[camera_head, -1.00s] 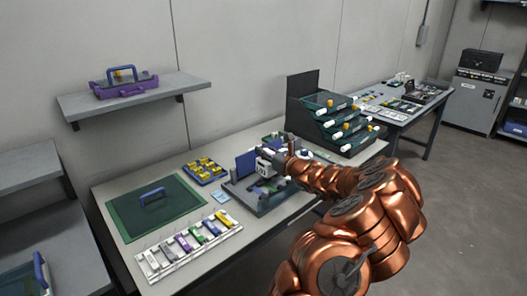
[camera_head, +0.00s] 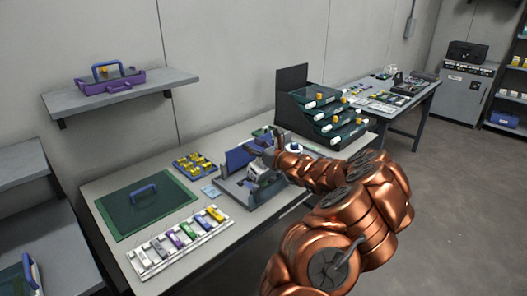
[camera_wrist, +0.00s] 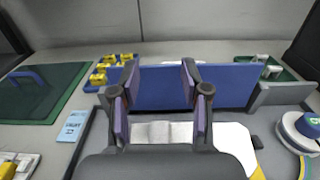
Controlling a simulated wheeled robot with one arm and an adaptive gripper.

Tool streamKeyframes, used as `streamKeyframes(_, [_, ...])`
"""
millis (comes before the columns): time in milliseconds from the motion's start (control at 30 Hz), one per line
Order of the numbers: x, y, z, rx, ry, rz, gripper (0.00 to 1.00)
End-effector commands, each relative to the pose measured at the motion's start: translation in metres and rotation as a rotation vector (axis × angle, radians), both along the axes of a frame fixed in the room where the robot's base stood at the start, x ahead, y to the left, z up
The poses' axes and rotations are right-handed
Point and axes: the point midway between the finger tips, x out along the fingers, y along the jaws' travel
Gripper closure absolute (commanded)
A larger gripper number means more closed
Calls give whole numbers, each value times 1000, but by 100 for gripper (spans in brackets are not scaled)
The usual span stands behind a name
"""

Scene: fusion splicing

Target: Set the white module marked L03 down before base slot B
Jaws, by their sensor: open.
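My gripper (camera_wrist: 159,80) is open in the wrist view, its two dark fingers with purple pads standing apart before an upright blue panel (camera_wrist: 222,88). A pale, white-grey block (camera_wrist: 160,132) lies low between the finger bases, partly hidden by my gripper. No L03 mark is legible, so I cannot tell whether it is the white module. In the head view, my gripper (camera_head: 264,160) is over the grey base fixture (camera_head: 238,193) with the blue panel (camera_head: 238,157). The slot letters are not readable, and the arm hides part of the fixture.
A white rack (camera_head: 215,230) with several coloured modules lies at the table's front. A green mat (camera_head: 125,212) with a blue handle is at left. A yellow-filled blue tray (camera_head: 195,165) and a light blue card (camera_head: 210,191) lie near the fixture. A tiered green rack (camera_head: 322,120) stands behind right.

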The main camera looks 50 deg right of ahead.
Motion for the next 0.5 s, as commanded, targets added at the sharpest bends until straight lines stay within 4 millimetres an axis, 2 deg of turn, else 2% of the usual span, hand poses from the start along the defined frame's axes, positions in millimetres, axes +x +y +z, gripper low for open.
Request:
streamKeyframes(100, [-2,-1,11,-1,0,-1,54])
streamKeyframes(500, [-58,0,8,1,-1,-3,54])
